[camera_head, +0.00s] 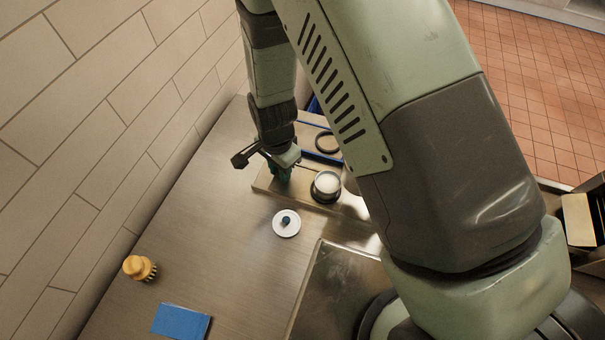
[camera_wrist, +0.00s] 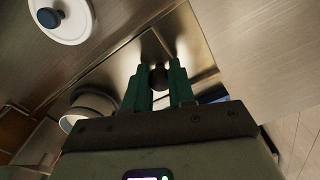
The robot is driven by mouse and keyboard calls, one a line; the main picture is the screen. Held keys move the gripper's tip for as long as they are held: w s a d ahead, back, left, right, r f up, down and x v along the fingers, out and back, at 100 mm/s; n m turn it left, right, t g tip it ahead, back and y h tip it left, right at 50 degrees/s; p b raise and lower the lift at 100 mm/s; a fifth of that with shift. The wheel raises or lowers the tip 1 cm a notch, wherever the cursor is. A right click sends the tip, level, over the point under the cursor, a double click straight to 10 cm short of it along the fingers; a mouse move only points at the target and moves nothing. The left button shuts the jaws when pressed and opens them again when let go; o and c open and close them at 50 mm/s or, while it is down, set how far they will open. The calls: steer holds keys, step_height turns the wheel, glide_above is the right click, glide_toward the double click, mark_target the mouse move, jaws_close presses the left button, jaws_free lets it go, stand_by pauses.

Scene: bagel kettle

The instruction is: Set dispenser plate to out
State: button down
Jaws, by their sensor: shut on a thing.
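My gripper (camera_head: 281,172) reaches down at the left part of a low metal unit on the counter, which I take for the dispenser (camera_head: 266,188). In the wrist view, the green fingers of my gripper (camera_wrist: 158,72) are shut on a small dark round knob (camera_wrist: 158,78). The knob sits at a shiny metal surface (camera_wrist: 118,65), and the fingers hide its sides. In the head view the knob is hidden by the gripper. I cannot tell the plate's exact position.
A dark-rimmed round pot with pale contents (camera_head: 327,184) stands right of my gripper. A white lid with a blue knob (camera_head: 285,229) lies in front. A blue-edged tray (camera_head: 320,157) is behind.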

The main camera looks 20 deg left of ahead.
steer(key=a, duration=0.4)
steer(key=shift+a, duration=0.1)
steer(key=c, duration=1)
jaws_free()
steer(key=shift+r, duration=0.1)
step_height(320, 180, up, 11)
steer(key=shift+f, duration=0.15)
